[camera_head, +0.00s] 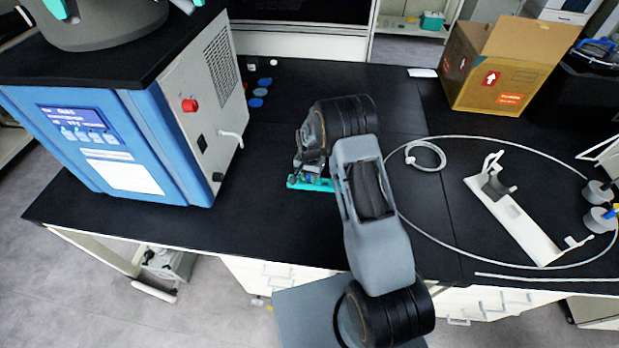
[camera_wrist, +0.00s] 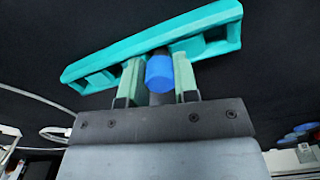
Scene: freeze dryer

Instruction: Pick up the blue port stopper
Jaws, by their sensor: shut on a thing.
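The blue port stopper (camera_wrist: 159,73) shows in the wrist view as a short blue cylinder between the two pale green fingers of my gripper (camera_wrist: 158,80). The fingers are shut on it. A long teal bar (camera_wrist: 120,57) runs across just beyond the fingertips; I cannot tell whether it is a separate thing or part of my gripper. In the head view my gripper (camera_head: 310,172) is low over the black bench, right of the freeze dryer, with the teal bar (camera_head: 300,184) at its end. The stopper is hidden there by my arm.
The blue freeze dryer (camera_head: 100,145) stands at the left, with a white spout on its side. Several small discs, mostly blue (camera_head: 260,91), lie behind my gripper. A cardboard box (camera_head: 500,65), a white holder (camera_head: 520,222) and a looped tube (camera_head: 427,157) are at the right.

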